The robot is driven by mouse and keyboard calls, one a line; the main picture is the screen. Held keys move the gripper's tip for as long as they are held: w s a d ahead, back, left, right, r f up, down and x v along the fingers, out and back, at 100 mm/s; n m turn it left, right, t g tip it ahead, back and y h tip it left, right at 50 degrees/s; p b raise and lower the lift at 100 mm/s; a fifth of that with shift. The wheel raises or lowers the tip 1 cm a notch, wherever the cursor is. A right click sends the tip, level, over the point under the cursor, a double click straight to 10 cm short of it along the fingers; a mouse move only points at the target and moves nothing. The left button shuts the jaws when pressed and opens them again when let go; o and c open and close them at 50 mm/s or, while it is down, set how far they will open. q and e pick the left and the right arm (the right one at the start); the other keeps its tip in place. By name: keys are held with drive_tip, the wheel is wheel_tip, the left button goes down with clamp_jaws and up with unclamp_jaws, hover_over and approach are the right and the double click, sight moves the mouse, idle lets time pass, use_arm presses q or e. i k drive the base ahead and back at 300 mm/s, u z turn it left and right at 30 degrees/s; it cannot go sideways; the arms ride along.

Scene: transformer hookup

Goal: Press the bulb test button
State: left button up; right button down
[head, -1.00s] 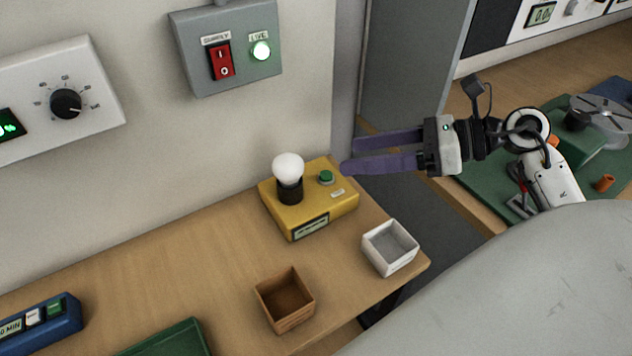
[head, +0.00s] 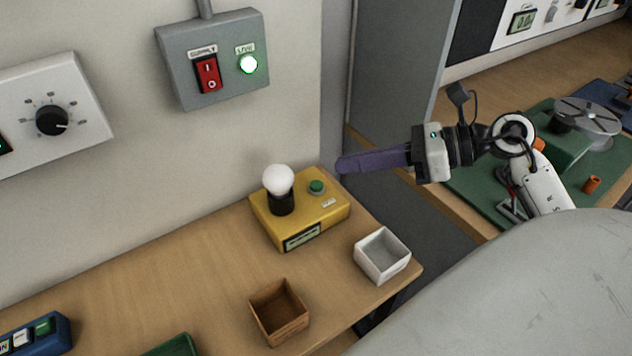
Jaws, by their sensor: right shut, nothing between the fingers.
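A yellow bulb test box (head: 321,215) stands on the wooden bench against the wall. A white unlit bulb (head: 278,180) sits in a black socket on its left part. A round green button (head: 317,187) is on its top to the right of the bulb. My right gripper (head: 340,166) comes in from the right with its purple fingers together and empty. Its tips appear just right of and a little above the button in the picture, apart from it. My left gripper is not in view.
A white tray (head: 366,263) and a brown wooden box (head: 280,320) stand in front of the tester. A grey supply box (head: 232,88) with a red switch and lit LIVE lamp hangs on the wall. Bare bench (head: 170,270) lies to the left.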

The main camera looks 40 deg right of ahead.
sight(316, 184)
drive_tip(key=k, duration=1)
